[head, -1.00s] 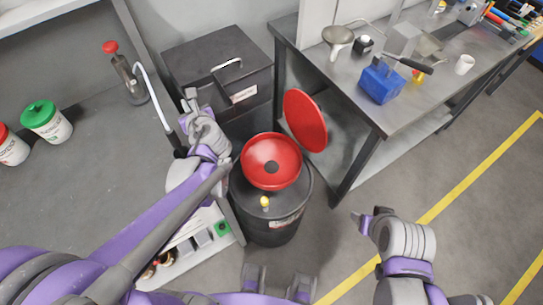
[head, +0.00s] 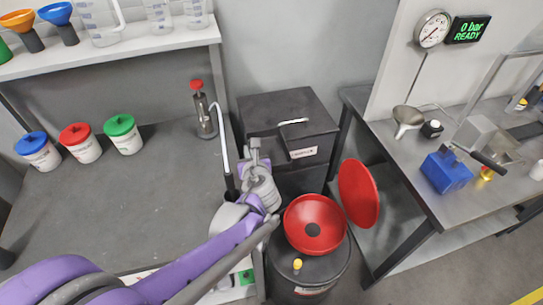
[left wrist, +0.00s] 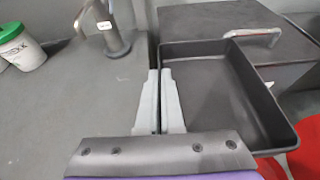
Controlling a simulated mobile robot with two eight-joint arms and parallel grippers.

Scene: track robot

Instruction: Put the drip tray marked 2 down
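The drip tray (left wrist: 222,90) is a dark, shallow, empty rectangular tray in the left wrist view. No number shows on it. My left gripper (left wrist: 160,100) has its two pale fingers close together at the tray's left wall, one on each side of that wall, and seems shut on it. In the head view my left gripper (head: 256,155) is beside the left side of the dark lidded bin (head: 280,108). I cannot make out the tray clearly there. My right gripper is out of view.
A red funnel (head: 312,222) sits on a black drum (head: 335,270), beside a red round lid (head: 358,193). The left bench (head: 130,200) has bare room in front of a pump bottle (head: 205,115) and several lidded tubs. The right bench (head: 415,165) holds a blue block (head: 447,172).

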